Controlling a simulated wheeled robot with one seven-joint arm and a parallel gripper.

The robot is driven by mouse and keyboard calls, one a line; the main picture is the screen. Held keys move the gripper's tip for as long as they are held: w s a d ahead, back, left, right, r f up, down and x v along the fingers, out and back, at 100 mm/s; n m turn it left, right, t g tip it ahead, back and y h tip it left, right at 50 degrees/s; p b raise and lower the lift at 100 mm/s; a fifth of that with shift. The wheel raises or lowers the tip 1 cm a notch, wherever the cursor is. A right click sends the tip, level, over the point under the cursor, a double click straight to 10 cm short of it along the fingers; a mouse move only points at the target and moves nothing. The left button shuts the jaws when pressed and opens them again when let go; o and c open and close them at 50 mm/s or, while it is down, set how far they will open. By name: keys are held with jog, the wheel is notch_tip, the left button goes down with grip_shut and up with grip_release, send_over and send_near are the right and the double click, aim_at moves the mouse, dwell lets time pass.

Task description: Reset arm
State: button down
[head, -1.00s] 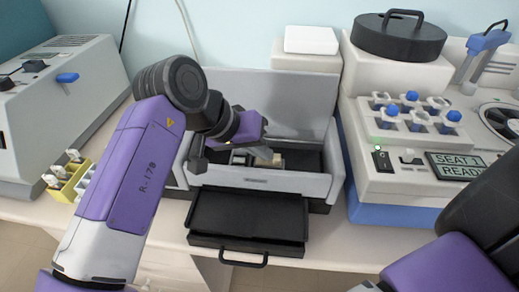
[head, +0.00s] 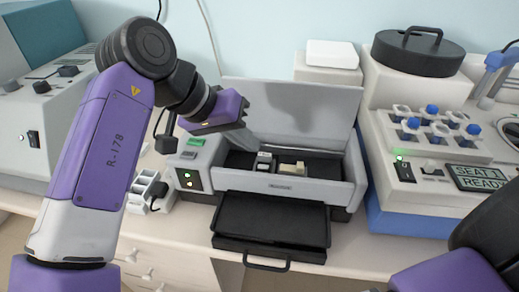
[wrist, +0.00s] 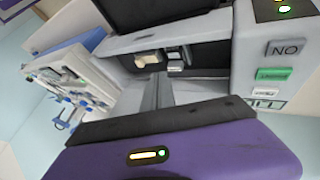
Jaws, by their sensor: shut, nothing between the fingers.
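My gripper (head: 250,142) is in the head view, raised at the left side of the open grey machine (head: 290,187). Its grey fingers are shut with nothing between them and slant down to the right, in front of the machine's raised lid (head: 300,105). In the wrist view the closed fingers (wrist: 158,88) point away over the machine's open interior. A small white-and-dark piece (head: 263,160) and a cream block (head: 292,169) sit inside the machine, apart from the fingers.
A black tray (head: 270,222) is pulled out at the machine's front. A green-labelled panel (head: 196,142) stands left of it. A white rack (head: 148,188) is beside my arm. Right is a station with blue-capped holders (head: 432,110) and a screen reading "SEAT 1 READY" (head: 482,178).

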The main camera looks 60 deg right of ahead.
jog(key=shift+v, duration=0.85)
